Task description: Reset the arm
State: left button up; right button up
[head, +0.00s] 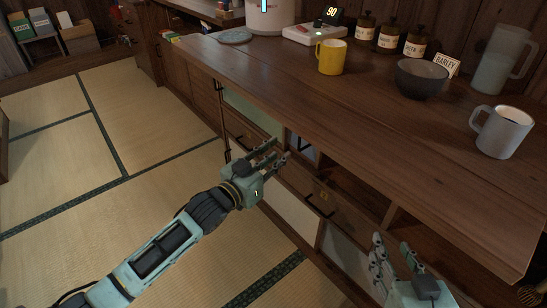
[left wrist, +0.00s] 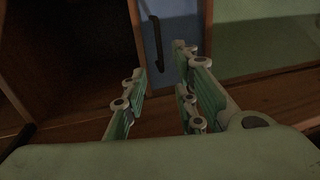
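My left gripper (head: 276,154) reaches in from the lower left in the head view, in front of the counter's drawers and below the counter top. Its fingers are apart with nothing between them. In the left wrist view the same fingers (left wrist: 163,75) stand apart, facing the cabinet front and a dark handle (left wrist: 154,42). My right gripper (head: 393,252) is at the bottom right in the head view, beside the open shelf under the counter. Its fingers look apart and no held thing shows; its lower part is cut off by the frame edge.
The wooden counter (head: 400,125) carries a yellow mug (head: 331,58), a dark bowl (head: 420,78), a grey mug (head: 503,132), a pitcher (head: 502,62), several jars and a scale (head: 314,34). The counter edge lies just above both grippers. Tatami floor (head: 70,190) is clear at left.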

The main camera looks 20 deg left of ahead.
pick_arm(q)
jog(key=shift+s+a, duration=0.2)
jog(key=shift+s, duration=0.25)
